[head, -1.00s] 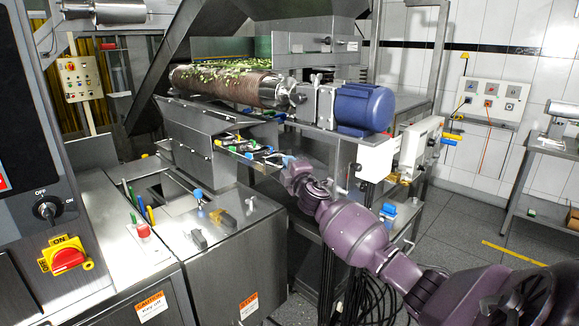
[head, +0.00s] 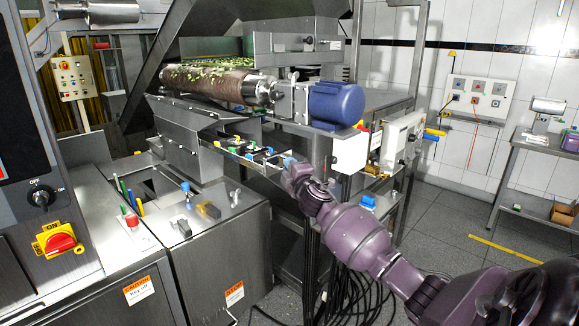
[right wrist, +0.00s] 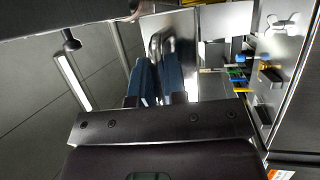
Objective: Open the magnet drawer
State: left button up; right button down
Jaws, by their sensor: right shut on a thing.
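The magnet drawer (head: 262,157) is a narrow metal tray with coloured pieces along it, sticking out of the grey housing below the roller in the head view. My right gripper (head: 287,163) is at its outer end. In the right wrist view the two blue fingers (right wrist: 157,55) are closed on a metal loop handle (right wrist: 155,38) on the drawer's plain front plate (right wrist: 185,62). The grip itself is small and partly hidden in the head view. My left gripper is not in view.
A roller with green scraps (head: 215,82) and a blue motor (head: 338,105) sit above the drawer. A steel cabinet (head: 222,235) with small knobs stands at front left. Black cables (head: 345,285) hang below my right arm.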

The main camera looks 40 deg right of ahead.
jog(key=c, duration=1.2)
grip_release()
jog(key=v, duration=1)
jog(key=shift+s+a+f+b, duration=0.15)
jog(key=shift+s+b, duration=0.15)
jog(key=shift+s, duration=0.05)
